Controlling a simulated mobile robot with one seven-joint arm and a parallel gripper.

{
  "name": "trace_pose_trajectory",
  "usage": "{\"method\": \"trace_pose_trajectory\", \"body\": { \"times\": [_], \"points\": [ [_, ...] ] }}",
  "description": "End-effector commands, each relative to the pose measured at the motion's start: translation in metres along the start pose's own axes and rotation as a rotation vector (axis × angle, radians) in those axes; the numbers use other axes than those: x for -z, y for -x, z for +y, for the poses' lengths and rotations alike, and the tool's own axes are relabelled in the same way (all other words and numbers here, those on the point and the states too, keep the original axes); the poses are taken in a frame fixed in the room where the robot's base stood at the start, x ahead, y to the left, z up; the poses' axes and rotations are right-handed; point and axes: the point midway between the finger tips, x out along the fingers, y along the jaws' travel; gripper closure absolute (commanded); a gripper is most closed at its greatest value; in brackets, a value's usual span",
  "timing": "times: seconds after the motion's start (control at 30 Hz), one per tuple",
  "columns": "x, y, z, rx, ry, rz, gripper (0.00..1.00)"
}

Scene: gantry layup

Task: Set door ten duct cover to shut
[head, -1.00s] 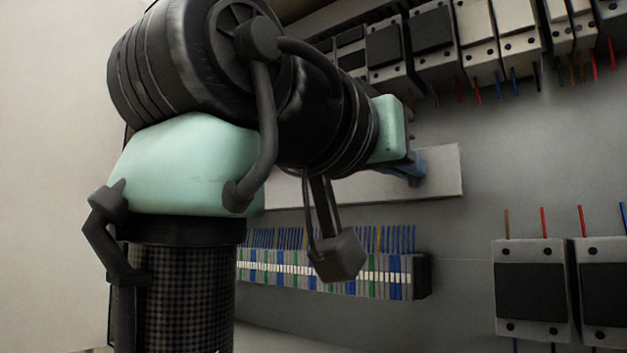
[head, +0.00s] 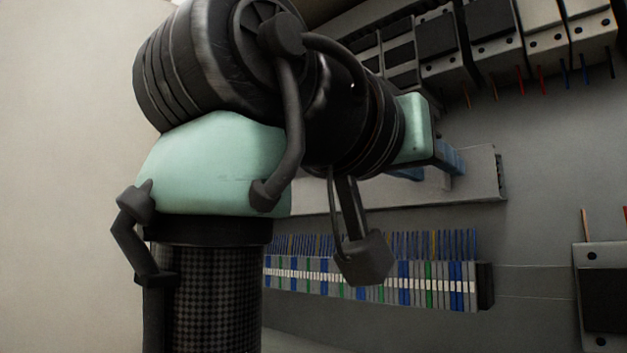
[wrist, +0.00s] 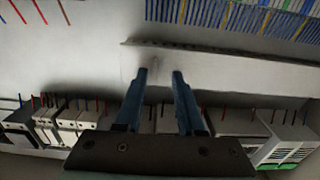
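A long pale grey duct cover (head: 478,178) runs across the panel in the head view, partly hidden behind my arm. I see no label on it. In the wrist view a pale strip, likely the same cover (wrist: 235,72), crosses below the blue terminals. My gripper (wrist: 159,74) has two blue fingers, apart with an empty gap between them. Their tips overlap the strip in the picture; I cannot tell whether they touch it. In the head view the gripper (head: 428,165) is in front of the cover, mostly hidden by my wrist.
A terminal row (head: 385,280) with blue and green pieces sits below the cover. Breakers (head: 440,50) with coloured wire ends line the panel above. Another device (head: 603,290) stands at lower right. Bare grey panel (head: 545,150) lies right of the cover.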

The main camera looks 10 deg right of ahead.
Motion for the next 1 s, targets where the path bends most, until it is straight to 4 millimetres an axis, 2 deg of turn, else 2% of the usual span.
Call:
{"method": "trace_pose_trajectory", "body": {
  "times": [0.23, 0.37, 0.47, 0.8, 1.0],
  "points": [
    [-0.001, 0.000, 0.001, -0.003, 0.000, -0.003, 0.62],
    [-0.003, 0.008, 0.000, -0.001, 0.000, -0.002, 0.62],
    [-0.005, 0.024, 0.001, -0.001, -0.002, 0.000, 0.62],
    [-0.005, 0.099, -0.001, 0.002, -0.001, 0.001, 0.62],
    [-0.003, 0.123, -0.001, 0.000, 0.000, -0.002, 0.62]
  ]
}}
